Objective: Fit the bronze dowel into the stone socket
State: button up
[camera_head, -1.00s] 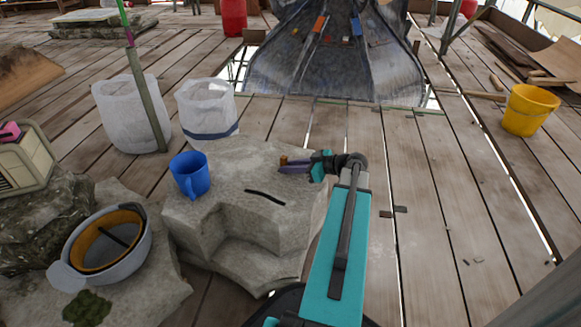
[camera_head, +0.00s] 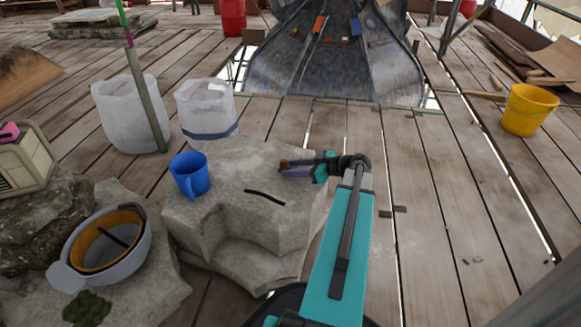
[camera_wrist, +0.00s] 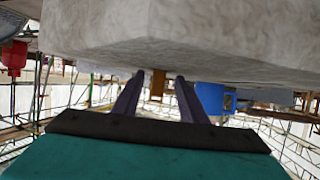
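A small bronze-brown piece, seemingly the dowel (camera_head: 284,163), stands at the far right part of the pale stone block's top. In the wrist view the dowel (camera_wrist: 157,86) shows upright between my two finger ends, with a gap on each side. My gripper (camera_head: 282,170) reaches in from the right, low over the block, with its fingers pointing left; it also shows in the wrist view (camera_wrist: 160,77). It is open and does not touch the dowel there. I cannot make out the stone socket; the dowel's lower end is hard to see.
The stone block (camera_head: 225,215) carries a blue mug (camera_head: 190,174) at its left and a thin black strip or slot (camera_head: 265,197) in front. A grey pot (camera_head: 105,248) sits at lower left. White sacks (camera_head: 207,110) stand behind. Plank floor at right is mostly clear.

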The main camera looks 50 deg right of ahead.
jog(key=p+v, duration=0.4)
jog(key=v, duration=0.8)
jog(key=shift+s+r, duration=0.2)
jog(key=shift+w, duration=0.1)
dwell(0.5)
